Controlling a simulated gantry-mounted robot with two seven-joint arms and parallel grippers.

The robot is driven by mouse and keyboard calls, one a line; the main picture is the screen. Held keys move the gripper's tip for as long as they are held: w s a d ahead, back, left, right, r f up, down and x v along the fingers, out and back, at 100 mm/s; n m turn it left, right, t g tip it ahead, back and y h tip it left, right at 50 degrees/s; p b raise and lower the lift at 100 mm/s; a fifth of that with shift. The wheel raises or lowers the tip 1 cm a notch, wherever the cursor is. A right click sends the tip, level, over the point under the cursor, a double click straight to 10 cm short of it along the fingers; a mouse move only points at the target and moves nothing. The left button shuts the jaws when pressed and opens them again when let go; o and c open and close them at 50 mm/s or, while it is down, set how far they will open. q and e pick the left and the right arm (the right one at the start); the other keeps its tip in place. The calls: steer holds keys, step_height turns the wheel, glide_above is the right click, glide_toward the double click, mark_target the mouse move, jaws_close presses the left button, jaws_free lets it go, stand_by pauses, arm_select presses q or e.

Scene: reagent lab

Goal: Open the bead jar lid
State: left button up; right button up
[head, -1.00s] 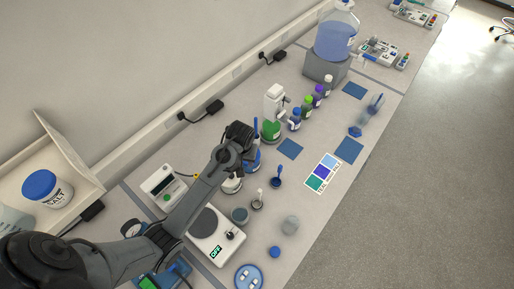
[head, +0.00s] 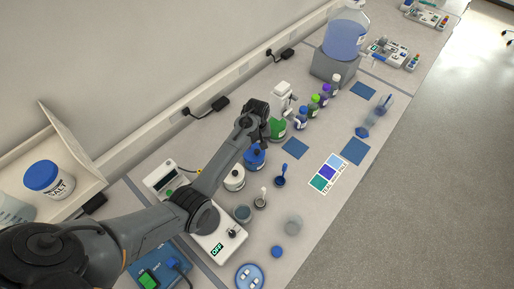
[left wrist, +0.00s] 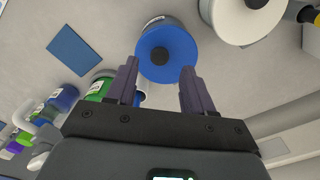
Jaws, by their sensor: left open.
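A jar with a round blue lid and dark knob (head: 255,152) stands upright on the bench, lid on; its lid also shows in the left wrist view (left wrist: 168,50). Beside it is a similar jar with a white lid and dark knob (head: 235,174), also closed, at the top of the wrist view (left wrist: 243,20). I cannot tell which holds the beads. My left gripper (left wrist: 159,70) is open and empty, its fingers spread either side of the blue lid's near edge in the picture; contact is not visible. In the head view the left hand (head: 257,117) is beyond the blue jar. My right gripper is not in view.
A green bottle (head: 277,129) and several small capped bottles stand close to the hand. The wall runs along the left.

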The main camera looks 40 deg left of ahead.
mark_target(257, 151)
arm_select(q)
steer(key=shift+f, duration=1.9)
jaws_close()
